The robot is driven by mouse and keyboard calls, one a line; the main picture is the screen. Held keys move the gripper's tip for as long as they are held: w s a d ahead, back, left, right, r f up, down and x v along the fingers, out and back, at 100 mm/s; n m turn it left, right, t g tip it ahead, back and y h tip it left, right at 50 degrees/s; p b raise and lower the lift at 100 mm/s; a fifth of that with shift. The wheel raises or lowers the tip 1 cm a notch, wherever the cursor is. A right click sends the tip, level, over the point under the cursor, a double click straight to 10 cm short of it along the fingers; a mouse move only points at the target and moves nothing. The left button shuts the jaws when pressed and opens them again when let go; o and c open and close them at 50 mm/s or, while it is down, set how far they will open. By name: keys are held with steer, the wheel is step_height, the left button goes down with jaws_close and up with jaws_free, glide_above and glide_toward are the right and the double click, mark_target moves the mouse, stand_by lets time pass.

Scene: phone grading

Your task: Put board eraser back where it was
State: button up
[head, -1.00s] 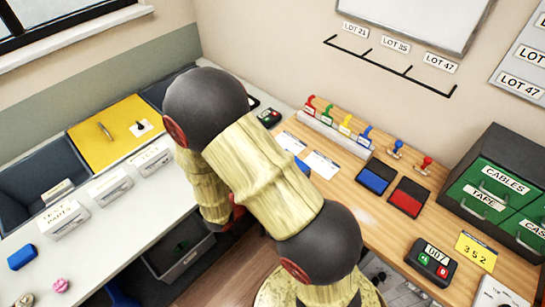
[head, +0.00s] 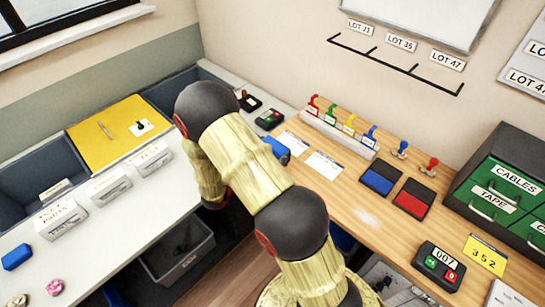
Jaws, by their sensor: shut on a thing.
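A blue block (head: 277,148) shows past the right edge of my arm, beside white cards on the wooden desk. It may be the board eraser, but its rest is hidden. Another blue block (head: 16,256) lies on the white counter at the far left. I cannot tell for certain which is the eraser. My gripper is hidden behind my own arm links, so its fingers and any hold on the block do not show.
Colored stamps stand in a rack (head: 340,130); blue (head: 381,179) and red (head: 412,198) ink pads lie in front. A counter device (head: 438,265) and green drawers (head: 496,190) are at right. Bins and a yellow lid (head: 108,133) are at left. A grey bin (head: 178,262) sits below.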

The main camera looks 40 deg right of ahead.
steer(key=shift+w+d+f, duration=0.1)
steer(key=shift+w+f, duration=0.2)
steer(key=shift+f, duration=0.1)
steer(key=shift+f+b, duration=0.6)
steer(key=shift+f, duration=0.95)
steer(key=shift+f, duration=0.1)
steer(key=o, duration=1.2)
